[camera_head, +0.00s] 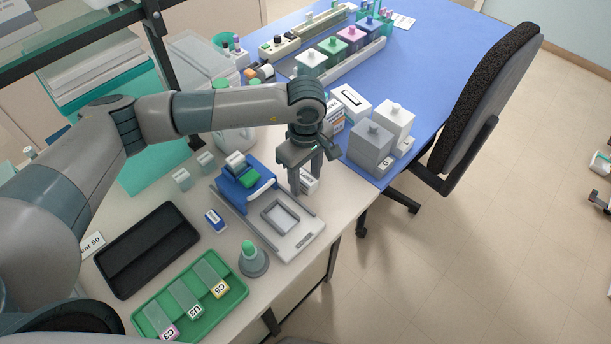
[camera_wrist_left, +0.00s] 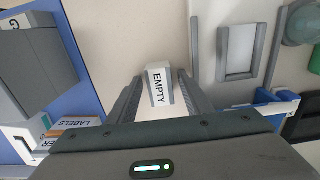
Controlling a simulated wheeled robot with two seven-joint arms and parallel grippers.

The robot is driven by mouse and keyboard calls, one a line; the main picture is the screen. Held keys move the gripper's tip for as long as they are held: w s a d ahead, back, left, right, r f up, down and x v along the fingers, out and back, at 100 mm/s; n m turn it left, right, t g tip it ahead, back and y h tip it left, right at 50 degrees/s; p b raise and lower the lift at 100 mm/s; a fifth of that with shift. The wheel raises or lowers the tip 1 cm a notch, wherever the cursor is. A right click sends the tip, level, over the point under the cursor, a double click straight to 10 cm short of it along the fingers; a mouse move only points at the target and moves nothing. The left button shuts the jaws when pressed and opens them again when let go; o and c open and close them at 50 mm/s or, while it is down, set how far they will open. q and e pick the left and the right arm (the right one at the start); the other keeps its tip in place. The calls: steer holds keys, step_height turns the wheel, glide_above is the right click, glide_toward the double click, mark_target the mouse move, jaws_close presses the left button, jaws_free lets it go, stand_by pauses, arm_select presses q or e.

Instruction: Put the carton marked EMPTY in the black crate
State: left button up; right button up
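A small white carton (camera_head: 309,183) stands on the bench beyond the grey-white tray, partly hidden by my left gripper (camera_head: 306,180). In the left wrist view the carton (camera_wrist_left: 159,86) shows the word EMPTY. The left gripper's fingers (camera_wrist_left: 160,90) point down at either side of it, open, with narrow gaps seeming to show beside the carton. A shallow black container (camera_head: 148,250) lies on the bench at the left; it is the only black crate-like thing I see, and I cannot tell if it is the crate. My right gripper is not in view.
A blue device (camera_head: 244,186) and a white tray with a framed recess (camera_head: 300,236) lie close by.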

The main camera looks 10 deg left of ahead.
mark_target(306, 177)
arm_select(q)
steer(key=shift+r, duration=0.1)
steer(key=shift+r+p, duration=0.15)
steer(key=shift+p, duration=0.2)
step_height(306, 177, up, 12)
steer(key=p, duration=0.1)
steer(key=shift+p, duration=0.35)
stand_by(0.5)
